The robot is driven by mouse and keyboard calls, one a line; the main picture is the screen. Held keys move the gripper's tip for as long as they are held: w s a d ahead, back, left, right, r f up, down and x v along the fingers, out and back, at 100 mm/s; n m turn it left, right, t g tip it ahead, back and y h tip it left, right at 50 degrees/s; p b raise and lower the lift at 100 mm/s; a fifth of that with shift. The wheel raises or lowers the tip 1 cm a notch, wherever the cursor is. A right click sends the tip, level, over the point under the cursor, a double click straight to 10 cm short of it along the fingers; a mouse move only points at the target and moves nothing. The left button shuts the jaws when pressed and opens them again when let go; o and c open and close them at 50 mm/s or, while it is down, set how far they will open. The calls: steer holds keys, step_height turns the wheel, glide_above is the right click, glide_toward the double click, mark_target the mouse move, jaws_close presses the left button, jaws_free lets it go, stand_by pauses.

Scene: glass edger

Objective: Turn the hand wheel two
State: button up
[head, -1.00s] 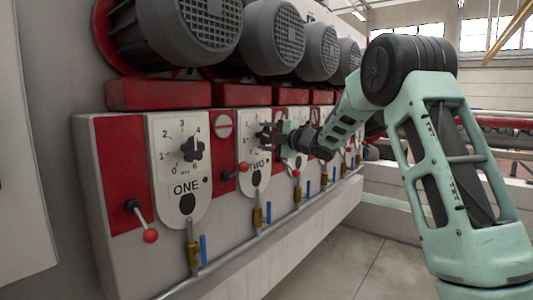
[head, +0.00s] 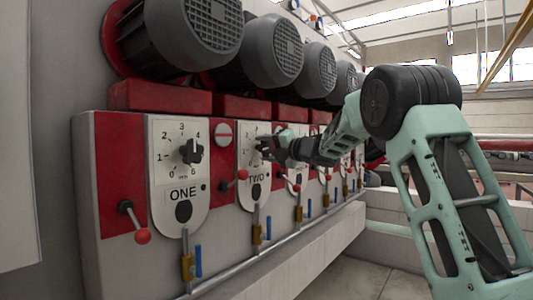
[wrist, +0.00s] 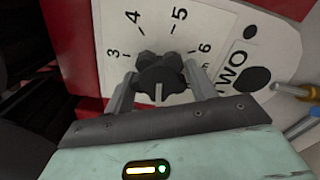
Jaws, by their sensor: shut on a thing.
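Hand wheel two is a dark lobed knob (wrist: 160,75) on a white dial plate (wrist: 225,35) marked "TWO". In the wrist view, the figures 3, 4, 5 and 6 show around it, and a pale line on its face points toward my gripper's body. My gripper (wrist: 160,88) has one finger on each side of the knob and is shut on it. In the head view, my gripper (head: 268,146) is at the upper part of plate TWO (head: 255,192), and it largely hides the knob there.
Plate ONE (head: 178,205) with its own black knob (head: 188,152) is to the left. A red-ball lever (head: 242,174) sticks out beside plate TWO, close below my gripper. Large grey motors (head: 272,48) overhang the panel. A pipe with brass valves (head: 257,232) runs along below.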

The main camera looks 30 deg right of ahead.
steer(key=shift+f, duration=0.1)
steer(key=o, duration=1)
steer(key=v, duration=1.7)
steer(key=shift+s, duration=0.2)
